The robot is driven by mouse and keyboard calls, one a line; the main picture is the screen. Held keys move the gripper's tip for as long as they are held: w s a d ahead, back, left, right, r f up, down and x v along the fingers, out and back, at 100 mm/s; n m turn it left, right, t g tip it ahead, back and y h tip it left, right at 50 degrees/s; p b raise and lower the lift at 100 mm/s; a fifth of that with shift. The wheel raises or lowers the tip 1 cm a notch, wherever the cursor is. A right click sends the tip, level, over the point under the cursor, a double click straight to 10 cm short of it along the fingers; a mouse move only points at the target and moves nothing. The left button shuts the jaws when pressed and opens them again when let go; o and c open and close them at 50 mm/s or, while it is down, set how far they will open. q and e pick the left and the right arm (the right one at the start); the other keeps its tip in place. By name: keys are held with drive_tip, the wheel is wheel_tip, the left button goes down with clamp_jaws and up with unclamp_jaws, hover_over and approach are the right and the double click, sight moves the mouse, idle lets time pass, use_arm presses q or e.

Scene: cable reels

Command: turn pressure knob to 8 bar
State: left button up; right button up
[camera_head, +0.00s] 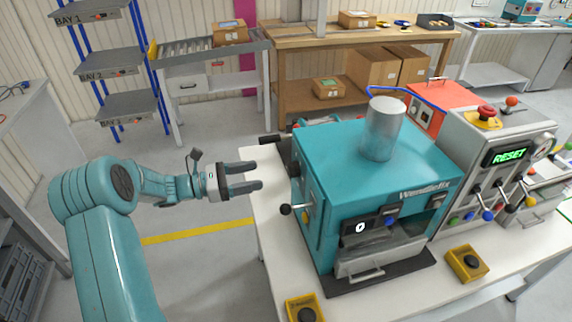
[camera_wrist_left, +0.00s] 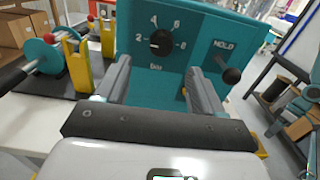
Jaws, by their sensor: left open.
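The pressure knob (camera_wrist_left: 161,42) is a round black knob on the teal machine's side panel (camera_wrist_left: 195,30), seen in the left wrist view. Its dial is marked 2, 4, 6 and 8 bar. A small pale mark shows on the knob's left part, seemingly toward the 2 side, but it is too small to read surely. My left gripper (camera_head: 257,175) is open and empty, left of the teal machine (camera_head: 385,160). In the wrist view its fingers (camera_wrist_left: 158,85) stand either side below the knob, apart from it. The knob's face is hidden in the head view. My right gripper is out of view.
A black-balled lever (camera_wrist_left: 231,75) marked MOLD sits right of the dial; it also shows in the head view (camera_head: 286,210). A reel stand with yellow posts (camera_wrist_left: 78,65) is at the left. Yellow button boxes (camera_head: 467,263) stand on the white table (camera_head: 262,180).

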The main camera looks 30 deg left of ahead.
sight(288, 169)
use_arm(q)
drive_tip(key=p+x, duration=0.2)
drive_tip(key=x, duration=0.7)
drive_tip(key=shift+s+d, duration=0.1)
drive_tip(key=shift+d+r, duration=0.1)
drive_tip(key=shift+d, duration=0.1)
drive_tip(key=shift+a, duration=0.15)
drive_tip(key=shift+c, duration=0.6)
drive_tip(key=c, duration=0.9)
